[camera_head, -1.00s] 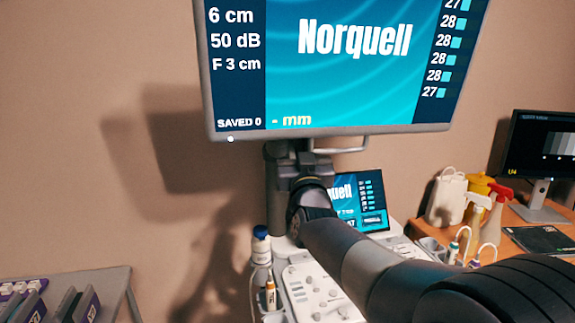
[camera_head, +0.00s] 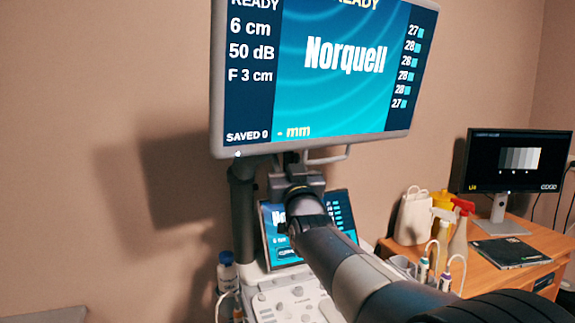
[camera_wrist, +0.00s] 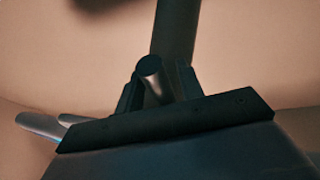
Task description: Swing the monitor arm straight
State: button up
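The large monitor (camera_head: 345,140) hangs at the top of the head view, its screen lit blue and turned somewhat to the right. A thin grey handle (camera_head: 346,153) runs under its lower edge. A dark upright post (camera_head: 243,205) stands below and left of it; the monitor arm itself is mostly hidden behind the screen. My gripper (camera_head: 293,172) is at the left part of the handle. In the wrist view a dark round bar (camera_wrist: 152,75) sits between the fingers, which look shut around it. The post also shows behind them (camera_wrist: 176,30).
The scanner console (camera_head: 285,300) with a small tilted screen (camera_head: 272,250) lies under my arm. On the right, a wooden desk (camera_head: 545,250) holds a second monitor (camera_head: 515,165), spray bottles (camera_head: 460,235) and a white container (camera_head: 413,215). The wall is close behind.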

jog(key=shift+o, duration=0.5)
jog(key=b+v, duration=0.2)
jog(key=v, duration=0.9)
jog(key=shift+w, duration=0.1)
jog(key=p+x, duration=0.2)
jog(key=x, duration=0.9)
jog(key=shift+a, duration=0.15)
jog(key=shift+s+a, duration=0.15)
jog(key=shift+s, duration=0.05)
